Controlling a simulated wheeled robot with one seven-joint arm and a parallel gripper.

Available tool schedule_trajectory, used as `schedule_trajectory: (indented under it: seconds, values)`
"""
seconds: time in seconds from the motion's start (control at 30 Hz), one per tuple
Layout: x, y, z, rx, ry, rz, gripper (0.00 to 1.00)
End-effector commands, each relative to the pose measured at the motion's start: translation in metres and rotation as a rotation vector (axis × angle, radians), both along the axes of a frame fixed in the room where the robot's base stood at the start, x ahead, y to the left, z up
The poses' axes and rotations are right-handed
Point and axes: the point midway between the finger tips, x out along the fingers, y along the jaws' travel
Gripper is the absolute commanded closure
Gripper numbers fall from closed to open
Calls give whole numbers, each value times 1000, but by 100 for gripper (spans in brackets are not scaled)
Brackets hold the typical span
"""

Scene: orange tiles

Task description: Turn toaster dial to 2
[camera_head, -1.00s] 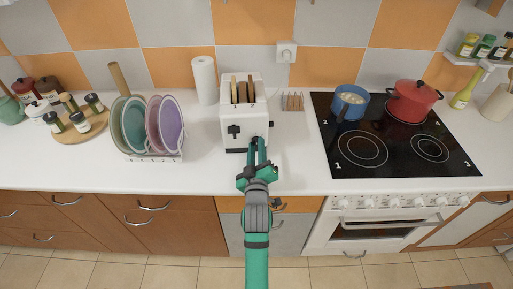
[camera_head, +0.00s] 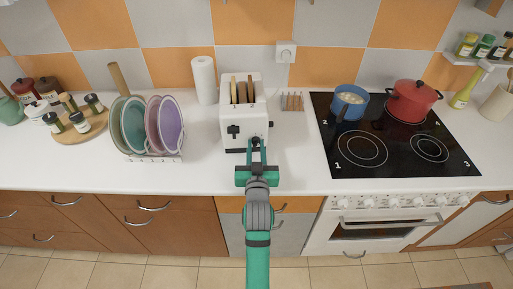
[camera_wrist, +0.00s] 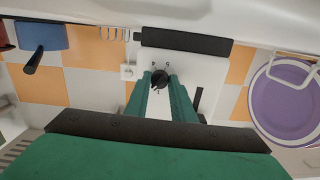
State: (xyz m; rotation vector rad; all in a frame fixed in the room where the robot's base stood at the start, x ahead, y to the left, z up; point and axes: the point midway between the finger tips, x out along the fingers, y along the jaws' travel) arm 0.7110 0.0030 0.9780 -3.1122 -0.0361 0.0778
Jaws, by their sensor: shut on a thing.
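The white toaster (camera_head: 236,115) stands on the counter with bread slices (camera_head: 243,92) in its slots and a black lever (camera_head: 233,130) on its front. In the wrist view, which is upside down, the toaster's front (camera_wrist: 205,74) carries a round black dial (camera_wrist: 160,76) with small marks around it, too small to read. My gripper (camera_head: 257,144) reaches the lower right of the toaster's front. Its two green fingers are shut on the dial from both sides, as the wrist view shows. In the head view the fingers hide most of the dial.
A plate rack (camera_head: 155,158) stands left of the toaster, with a paper towel roll (camera_head: 204,80) behind. A small toast rack (camera_head: 292,101) is to the right, then the black hob (camera_head: 390,150) with a blue pot (camera_head: 350,103) and a red pot (camera_head: 414,102). The counter in front is clear.

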Motion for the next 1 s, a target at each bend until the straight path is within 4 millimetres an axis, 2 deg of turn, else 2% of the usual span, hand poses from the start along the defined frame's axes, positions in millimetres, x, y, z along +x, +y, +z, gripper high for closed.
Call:
schedule_trajectory:
  seconds: [0.3,0.87,0.9,0.97,1.0]
  values:
    - [0,-1,-1,138,13,-2,100]
    - [0,-1,-1,172,16,-1,100]
    - [0,-1,-1,172,16,-2,75]
    - [0,-1,-1,171,16,-2,61]
    - [0,-1,0,171,16,-2,59]
